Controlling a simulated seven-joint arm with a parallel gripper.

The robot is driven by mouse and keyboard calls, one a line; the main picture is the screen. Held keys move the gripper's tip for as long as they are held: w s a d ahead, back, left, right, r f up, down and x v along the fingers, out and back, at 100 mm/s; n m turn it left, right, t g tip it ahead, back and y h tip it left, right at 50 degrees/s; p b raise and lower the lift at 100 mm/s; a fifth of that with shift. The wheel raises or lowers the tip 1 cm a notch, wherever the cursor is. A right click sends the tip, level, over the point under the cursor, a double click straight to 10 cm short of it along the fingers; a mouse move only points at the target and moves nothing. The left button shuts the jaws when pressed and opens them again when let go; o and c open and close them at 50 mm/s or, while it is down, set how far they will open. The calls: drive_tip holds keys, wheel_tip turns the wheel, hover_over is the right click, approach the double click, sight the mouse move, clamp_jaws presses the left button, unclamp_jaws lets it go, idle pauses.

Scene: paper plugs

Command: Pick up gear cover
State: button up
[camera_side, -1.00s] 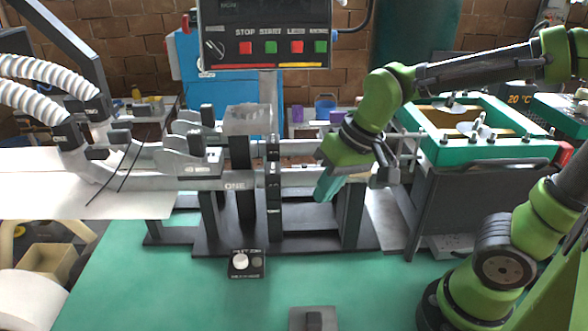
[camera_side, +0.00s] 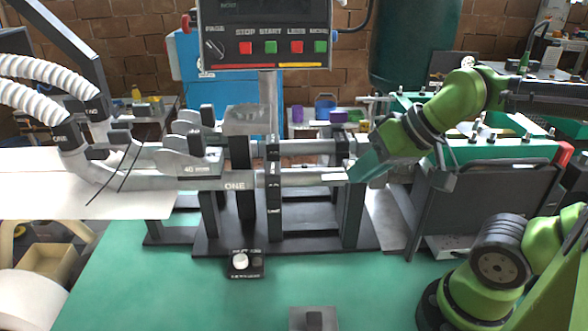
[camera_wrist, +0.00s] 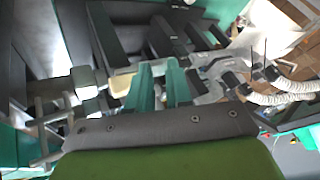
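I cannot tell for certain which part is the gear cover; a grey, box-like cover (camera_side: 247,119) sits on top of the machine's frame in the side view. My gripper (camera_side: 356,176) is at the right end of the machine's lower tube (camera_side: 302,178), well to the right of and below that cover. Its teal fingers point down and left. In the wrist view my gripper (camera_wrist: 160,68) shows two teal fingers with a gap between them and nothing visible held. A pale cream piece (camera_wrist: 121,84) lies just left of the fingers. Whether the fingers touch the tube is unclear.
A control box (camera_side: 265,40) with buttons hangs above the machine. White ribbed hoses (camera_side: 40,70) come in from the left. A small knob box (camera_side: 246,264) and a dark block (camera_side: 313,319) stand on the green table (camera_side: 180,290), otherwise clear in front. A dark cabinet (camera_side: 490,205) stands right.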

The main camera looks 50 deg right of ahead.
drive_tip(key=o, duration=1.4)
drive_tip(key=shift+o, duration=0.2)
drive_tip(key=shift+a, duration=0.1)
drive_tip(key=m+g+y, duration=0.1)
drive_tip(key=m+g, duration=0.4)
drive_tip(key=g, duration=0.5)
approach(314, 314)
drive_tip(key=x, duration=1.2)
